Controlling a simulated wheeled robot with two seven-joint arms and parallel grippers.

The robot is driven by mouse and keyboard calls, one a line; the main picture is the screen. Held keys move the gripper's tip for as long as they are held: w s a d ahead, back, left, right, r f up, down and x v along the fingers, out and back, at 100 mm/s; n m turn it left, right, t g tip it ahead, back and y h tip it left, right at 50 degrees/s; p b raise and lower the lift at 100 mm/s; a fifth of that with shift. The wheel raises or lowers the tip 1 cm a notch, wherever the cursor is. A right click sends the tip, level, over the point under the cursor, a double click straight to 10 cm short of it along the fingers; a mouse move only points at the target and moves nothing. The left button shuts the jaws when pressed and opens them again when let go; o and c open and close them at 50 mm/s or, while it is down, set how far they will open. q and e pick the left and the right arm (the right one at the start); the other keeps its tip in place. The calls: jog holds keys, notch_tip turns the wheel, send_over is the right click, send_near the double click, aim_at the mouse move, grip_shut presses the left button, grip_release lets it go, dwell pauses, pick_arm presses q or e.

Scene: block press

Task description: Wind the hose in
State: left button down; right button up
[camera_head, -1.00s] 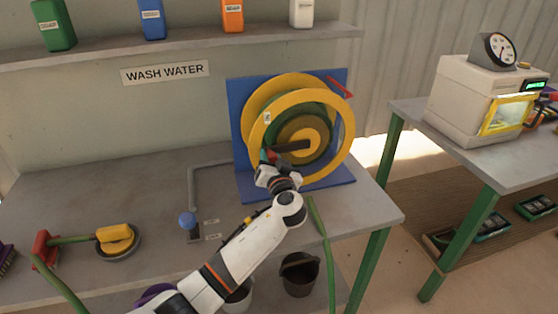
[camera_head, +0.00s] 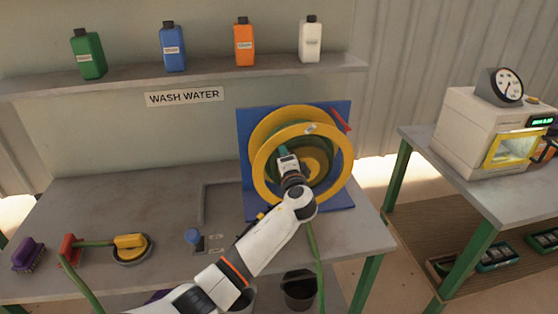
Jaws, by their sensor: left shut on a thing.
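The hose reel has two yellow rims (camera_head: 263,179) on a blue stand (camera_head: 245,128) at the back right of the bench. Green hose lies wound between the rims. A length of green hose (camera_head: 317,258) hangs below the reel past the bench's front edge. More green hose (camera_head: 80,284) runs at the left, by a red piece (camera_head: 68,249) and a yellow piece (camera_head: 130,241) on a round dish. My left gripper (camera_head: 287,160) is at the reel's front face, left of the hub, shut on the crank handle, which it hides. My right gripper is out of view.
A purple brush (camera_head: 28,255) lies far left. Buckets (camera_head: 300,289) stand below. A shelf (camera_head: 120,79) with bottles is above. A cream machine (camera_head: 485,130) stands on the right table.

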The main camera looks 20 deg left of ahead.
aim_at(294, 144)
pick_arm(q)
jog(key=shift+w+d+r+m+p, duration=0.45)
jog(key=shift+d+r+m, duration=0.35)
jog(key=shift+m, duration=0.2)
jog(key=shift+w+d+r+m, duration=0.15)
jog(key=shift+w+d+m, duration=0.35)
jog(key=shift+m, duration=0.3)
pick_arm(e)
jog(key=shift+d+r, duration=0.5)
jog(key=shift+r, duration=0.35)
pick_arm(q)
jog(key=shift+d, duration=0.1)
jog(key=c, duration=1)
grip_release()
